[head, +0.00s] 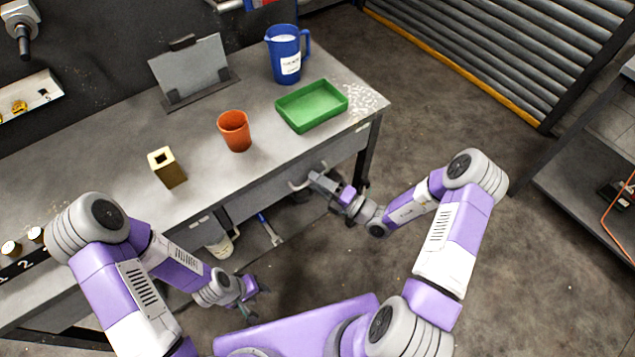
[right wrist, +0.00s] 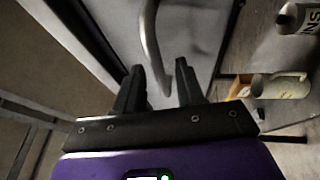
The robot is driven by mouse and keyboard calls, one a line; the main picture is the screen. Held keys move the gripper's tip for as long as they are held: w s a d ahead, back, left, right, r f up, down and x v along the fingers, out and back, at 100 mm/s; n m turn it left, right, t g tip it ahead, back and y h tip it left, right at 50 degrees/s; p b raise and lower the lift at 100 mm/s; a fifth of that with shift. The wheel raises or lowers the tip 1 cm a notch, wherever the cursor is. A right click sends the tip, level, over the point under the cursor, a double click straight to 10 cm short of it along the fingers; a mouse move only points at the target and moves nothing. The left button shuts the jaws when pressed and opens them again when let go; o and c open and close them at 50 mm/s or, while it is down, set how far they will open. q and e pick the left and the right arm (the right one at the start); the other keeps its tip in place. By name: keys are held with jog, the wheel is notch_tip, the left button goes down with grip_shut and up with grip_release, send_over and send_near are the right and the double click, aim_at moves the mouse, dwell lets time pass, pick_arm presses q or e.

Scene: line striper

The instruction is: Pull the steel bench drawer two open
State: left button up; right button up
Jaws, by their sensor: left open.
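The steel bench (head: 110,165) runs across the head view, with a grey drawer front (head: 262,198) under its right part. A curved metal bar handle (head: 294,184) stands out from that front; it also shows in the right wrist view (right wrist: 151,40). The drawer looks closed. My right gripper (head: 316,182) is at the handle. In the right wrist view its two fingers (right wrist: 159,82) are apart, with the handle's bar between them and gaps visible beside it. My left gripper (head: 254,296) is open, low in front of the bench, away from the drawer.
On the bench top stand a green tray (head: 290,119), an orange cup (head: 235,131), a blue jug (head: 287,62), a brass-coloured block (head: 171,172) and a grey panel on a stand (head: 190,66). Items lie below the bench. Floor to the right is clear up to a shelf (head: 580,170).

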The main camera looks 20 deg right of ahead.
jog(key=shift+c, duration=0.5)
grip_shut()
jog(key=s+d+p, duration=0.3)
jog(key=s, duration=0.7)
jog(key=s+d+p, duration=0.3)
jog(key=s+d, duration=0.1)
jog(key=s, duration=0.6)
jog(key=shift+o, duration=0.5)
grip_release()
jog(key=shift+w, duration=0.1)
